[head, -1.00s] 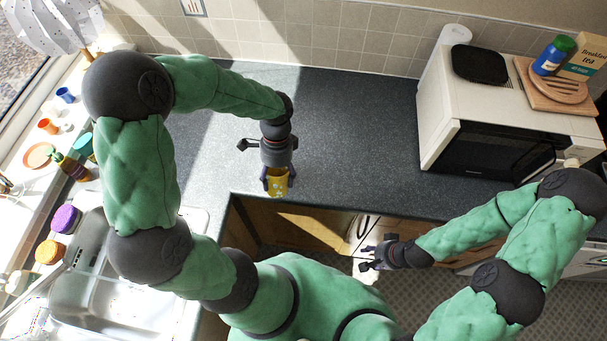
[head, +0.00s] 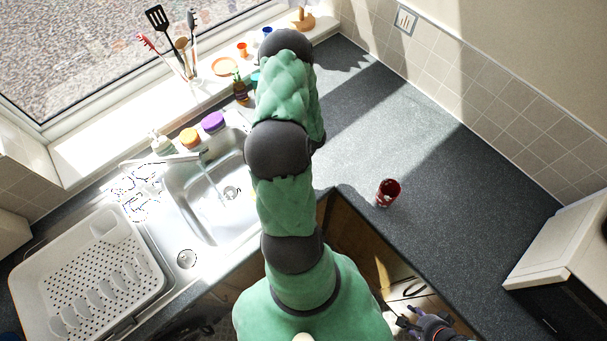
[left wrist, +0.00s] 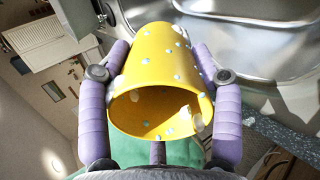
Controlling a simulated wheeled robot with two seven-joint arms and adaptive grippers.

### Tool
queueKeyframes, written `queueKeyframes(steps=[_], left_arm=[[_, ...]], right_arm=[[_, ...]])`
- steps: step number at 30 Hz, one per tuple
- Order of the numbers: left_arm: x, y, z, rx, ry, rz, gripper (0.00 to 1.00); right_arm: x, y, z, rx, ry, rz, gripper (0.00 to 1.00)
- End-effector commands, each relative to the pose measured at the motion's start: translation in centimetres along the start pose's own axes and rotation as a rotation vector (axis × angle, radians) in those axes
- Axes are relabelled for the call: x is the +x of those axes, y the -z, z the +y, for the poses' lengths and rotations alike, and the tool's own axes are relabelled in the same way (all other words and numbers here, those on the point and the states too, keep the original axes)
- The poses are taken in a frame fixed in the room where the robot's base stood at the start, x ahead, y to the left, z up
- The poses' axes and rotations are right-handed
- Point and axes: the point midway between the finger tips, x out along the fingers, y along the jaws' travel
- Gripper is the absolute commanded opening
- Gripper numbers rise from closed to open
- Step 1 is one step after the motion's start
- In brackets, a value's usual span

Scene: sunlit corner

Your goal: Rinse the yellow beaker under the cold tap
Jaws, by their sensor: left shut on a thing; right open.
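The yellow beaker (left wrist: 155,65), speckled with pale spots, is between the purple fingers of my left gripper (left wrist: 160,85) in the left wrist view. The gripper is shut on it, and the beaker's open mouth faces the camera. In the head view my left arm hides both the gripper and the beaker. The tap (head: 180,158) reaches over the sink (head: 185,195), and what looks like a stream of water falls from its spout. My right gripper (head: 428,322) is open and empty at the bottom edge of the head view.
A dark red cup (head: 388,192) stands on the counter (head: 400,130) near its inner corner. A white dish rack (head: 90,270) is left of the sink. The right counter is mostly clear.

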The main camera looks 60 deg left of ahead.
Motion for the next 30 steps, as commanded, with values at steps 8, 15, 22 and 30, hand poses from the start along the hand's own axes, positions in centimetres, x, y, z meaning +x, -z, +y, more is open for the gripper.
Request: queueKeyframes(steps=[8,15,22,30], left_arm=[[6.8,-3.9,6.0,-0.02,-0.13,-0.024,0.33],[9.3,-4.8,8.1,-0.03,-0.171,-0.031,0.33],[9.7,-5.5,7.6,-0.032,-0.174,-0.032,0.33],[10.2,-7.4,6.4,-0.032,-0.173,-0.031,0.33]], right_arm=[[-2.5,-0.1,-0.9,0.0,0.0,0.0,0.45],[-3.1,-0.1,-1.1,0.0,0.0,0.0,0.45],[-2.6,-0.1,-0.9,0.0,0.0,0.0,0.45],[-1.8,-0.1,-0.7,0.0,0.0,0.0,0.45]])
